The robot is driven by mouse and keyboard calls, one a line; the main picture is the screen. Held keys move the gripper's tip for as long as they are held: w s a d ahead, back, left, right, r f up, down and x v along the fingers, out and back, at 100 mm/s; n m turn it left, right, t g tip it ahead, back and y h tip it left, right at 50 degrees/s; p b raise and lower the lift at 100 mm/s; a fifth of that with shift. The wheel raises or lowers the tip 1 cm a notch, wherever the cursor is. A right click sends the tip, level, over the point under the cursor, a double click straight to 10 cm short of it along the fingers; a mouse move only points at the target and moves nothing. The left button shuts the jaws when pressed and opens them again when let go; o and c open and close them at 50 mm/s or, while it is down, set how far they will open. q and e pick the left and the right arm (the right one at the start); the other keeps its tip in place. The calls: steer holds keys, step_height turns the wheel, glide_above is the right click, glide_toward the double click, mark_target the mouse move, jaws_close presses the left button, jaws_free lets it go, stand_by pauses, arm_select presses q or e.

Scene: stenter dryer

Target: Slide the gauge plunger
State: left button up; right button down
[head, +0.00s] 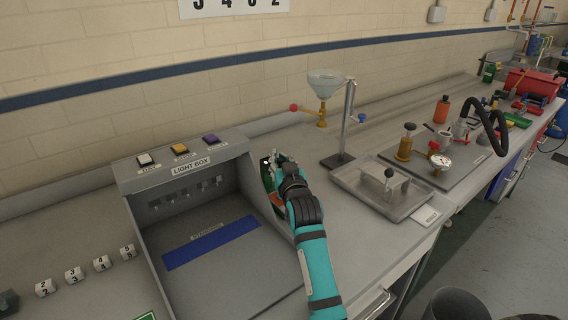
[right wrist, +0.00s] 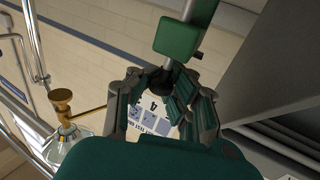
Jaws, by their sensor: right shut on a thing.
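My right gripper (head: 278,168) is beside the right outer wall of the light box (head: 250,160), and its arm hides most of what it holds in the head view. In the right wrist view the fingers of my right gripper (right wrist: 162,94) close around a dark round knob (right wrist: 158,78), which looks like the plunger end of a gauge. A green block (right wrist: 180,38) sits on a metal rod just above that knob. A white printed card with blue squares (right wrist: 150,122) shows between the fingers. My left gripper is not in view.
A funnel (head: 325,84) on a stand is behind and right of my right gripper. A metal tray (head: 365,185) with a black-knobbed handle stands to the right, before a round dial gauge (head: 440,161). Several white numbered blocks (head: 74,274) lie left of the light box.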

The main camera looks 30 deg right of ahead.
steer(key=c, duration=1.4)
jaws_free()
steer(key=shift+s+a, duration=0.1)
steer(key=shift+s, duration=0.15)
steer(key=shift+o, duration=1.2)
steer(key=shift+r, duration=0.1)
steer(key=shift+w, duration=0.1)
steer(key=shift+s, duration=0.2)
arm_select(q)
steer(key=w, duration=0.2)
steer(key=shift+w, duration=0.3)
arm_select(e)
steer(key=v, duration=1.1)
steer(key=shift+s, duration=0.25)
steer(key=shift+a, duration=0.15)
